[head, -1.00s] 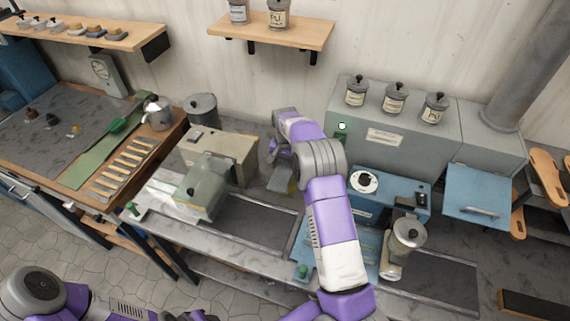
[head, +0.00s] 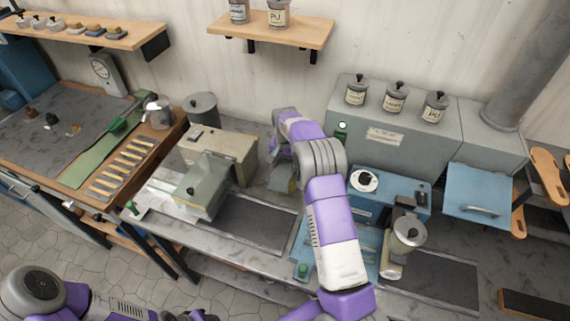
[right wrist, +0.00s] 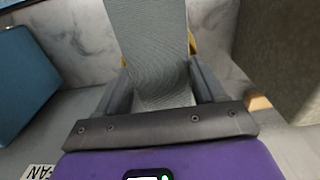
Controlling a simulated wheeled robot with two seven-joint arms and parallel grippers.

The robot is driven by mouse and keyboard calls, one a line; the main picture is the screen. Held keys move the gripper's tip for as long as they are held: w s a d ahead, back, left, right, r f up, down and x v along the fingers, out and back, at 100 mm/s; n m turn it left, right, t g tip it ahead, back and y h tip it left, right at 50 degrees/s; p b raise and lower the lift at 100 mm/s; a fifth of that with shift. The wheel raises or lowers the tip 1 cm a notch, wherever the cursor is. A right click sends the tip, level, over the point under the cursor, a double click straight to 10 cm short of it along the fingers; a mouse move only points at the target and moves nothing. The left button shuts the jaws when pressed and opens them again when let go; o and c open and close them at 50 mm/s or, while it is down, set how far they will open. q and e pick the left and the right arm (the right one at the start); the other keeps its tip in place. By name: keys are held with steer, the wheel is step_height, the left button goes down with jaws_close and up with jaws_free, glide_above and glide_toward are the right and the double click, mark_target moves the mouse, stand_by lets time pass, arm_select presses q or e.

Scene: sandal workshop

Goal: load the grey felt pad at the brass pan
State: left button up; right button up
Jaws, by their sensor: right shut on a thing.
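My right gripper (head: 282,180) reaches down behind the bench's dark strip, its jaws partly hidden by my arm. It is shut on the grey felt pad (right wrist: 150,45). In the right wrist view the pad stands out between the two fingers, grey and finely ribbed. Yellow, brass-coloured bits (right wrist: 192,42) show behind the pad at both sides, perhaps the brass pan, mostly hidden. I cannot tell whether the pad touches it. My left arm lies at the bottom left of the head view; its gripper (head: 200,317) is cut off by the lower edge.
A beige box (head: 220,150) and a green-grey machine (head: 203,190) stand left of my right gripper. A blue device (head: 385,195) with a white dial and a metal canister (head: 408,232) stand to the right. A grey cabinet (head: 400,125) with jars is behind.

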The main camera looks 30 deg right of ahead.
mark_target(285, 167)
steer(key=shift+r+p, duration=2.4)
steer(key=shift+r, duration=1.15)
